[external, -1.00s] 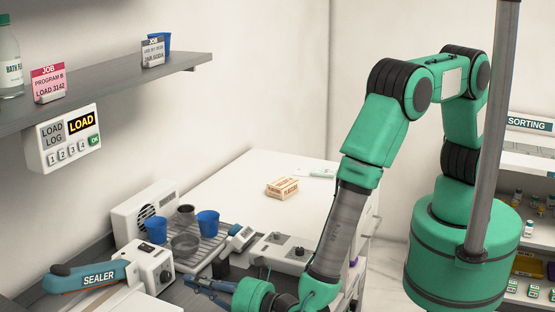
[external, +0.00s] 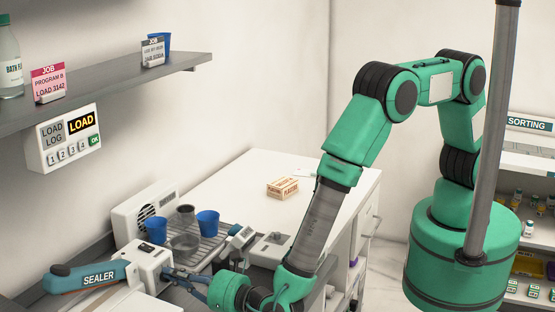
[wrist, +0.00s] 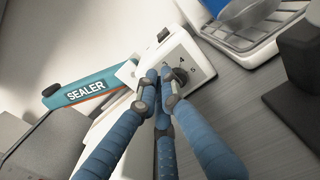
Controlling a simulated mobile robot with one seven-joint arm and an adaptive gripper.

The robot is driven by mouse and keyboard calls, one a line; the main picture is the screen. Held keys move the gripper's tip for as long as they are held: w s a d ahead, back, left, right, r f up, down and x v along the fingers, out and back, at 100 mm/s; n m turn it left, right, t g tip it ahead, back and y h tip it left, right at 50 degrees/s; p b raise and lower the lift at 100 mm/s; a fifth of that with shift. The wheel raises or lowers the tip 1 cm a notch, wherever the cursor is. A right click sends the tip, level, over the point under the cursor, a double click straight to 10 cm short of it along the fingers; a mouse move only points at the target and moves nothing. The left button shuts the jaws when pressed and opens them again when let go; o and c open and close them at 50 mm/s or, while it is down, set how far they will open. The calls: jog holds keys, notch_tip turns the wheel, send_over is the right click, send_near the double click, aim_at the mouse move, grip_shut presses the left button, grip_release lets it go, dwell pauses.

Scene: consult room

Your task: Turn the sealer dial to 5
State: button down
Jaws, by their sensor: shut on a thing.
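The sealer (external: 92,279) stands at the lower left in the external view, with a teal arm and a white body. It also shows in the wrist view (wrist: 84,94). In the external view my gripper (external: 172,273) reaches the sealer's front from the right. I cannot tell which number the knob points to.
A drip tray (external: 214,246) with blue cups and a dark cup stands behind and right of the sealer. A white device (external: 266,250) lies farther right. A small carton (external: 283,188) sits on the white counter (external: 235,187). A load panel (external: 63,138) hangs above.

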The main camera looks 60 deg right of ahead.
jog(key=shift+w, duration=0.45)
jog(key=shift+d+f, duration=0.2)
jog(key=shift+f, duration=0.05)
dwell(0.7)
jog(key=shift+d+b, duration=0.3)
jog(key=shift+s+d+f, duration=0.15)
jog(key=shift+d+f, duration=0.1)
jog(key=shift+d, duration=0.5)
jog(key=shift+d+b, duration=0.1)
jog(key=shift+b, duration=0.2)
jog(key=shift+r, duration=0.65)
jog(key=shift+s+p, duration=0.6)
jog(key=shift+s, duration=2.3)
jog(key=shift+r, duration=0.1)
